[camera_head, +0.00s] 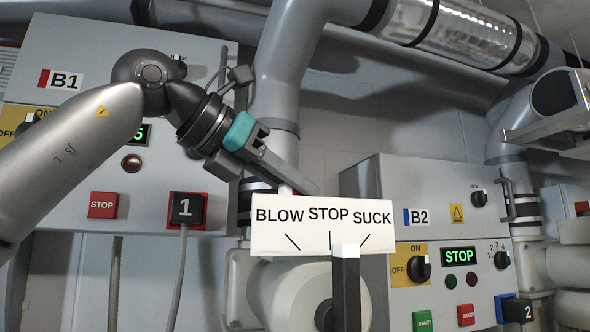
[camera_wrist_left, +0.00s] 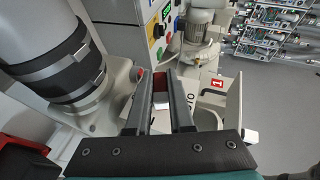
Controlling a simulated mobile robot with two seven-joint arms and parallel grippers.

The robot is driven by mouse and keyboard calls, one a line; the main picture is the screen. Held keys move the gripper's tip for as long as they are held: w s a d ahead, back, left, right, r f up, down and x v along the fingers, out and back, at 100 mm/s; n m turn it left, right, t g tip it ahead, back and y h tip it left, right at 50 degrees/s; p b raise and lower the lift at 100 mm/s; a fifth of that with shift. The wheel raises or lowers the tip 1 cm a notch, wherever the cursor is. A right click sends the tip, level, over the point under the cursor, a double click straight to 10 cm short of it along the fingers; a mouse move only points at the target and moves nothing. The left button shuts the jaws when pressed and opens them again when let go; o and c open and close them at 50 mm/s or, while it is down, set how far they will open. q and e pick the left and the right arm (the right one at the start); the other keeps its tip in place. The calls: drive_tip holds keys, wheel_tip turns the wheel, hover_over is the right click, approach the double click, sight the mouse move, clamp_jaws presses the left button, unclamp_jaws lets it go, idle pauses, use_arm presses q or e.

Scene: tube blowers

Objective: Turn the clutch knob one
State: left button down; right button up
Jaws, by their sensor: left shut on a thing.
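My left gripper (camera_head: 303,184) reaches in from the left, its fingertips close to the top edge of the white BLOW STOP SUCK plate (camera_head: 322,238). In the left wrist view the gripper (camera_wrist_left: 161,80) is shut on a dark red part (camera_wrist_left: 160,88) seen between its two fingers. I take this part for the clutch knob, though its shape is mostly hidden by the fingers. In the head view the plate and the arm hide what the gripper holds. My right gripper does not show.
A black lever with a white top (camera_head: 346,290) stands in front of the plate. Control box B1 (camera_head: 60,160) is behind my left arm, and control box B2 (camera_head: 440,180) is at the right. A large grey pipe (camera_head: 285,70) rises behind the gripper.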

use_arm(q)
drive_tip(key=shift+w+r+m+g+h+p, duration=0.15)
drive_tip(key=shift+m+g+h+p, duration=0.6)
drive_tip(key=shift+m+g, duration=0.4)
drive_tip(key=shift+m+g+h, duration=0.45)
drive_tip(key=shift+m+g, duration=0.5)
drive_tip(key=shift+g, duration=0.1)
drive_tip(key=c, duration=0.8)
unclamp_jaws()
drive_tip(key=shift+a, duration=0.15)
drive_tip(key=v, duration=1.5)
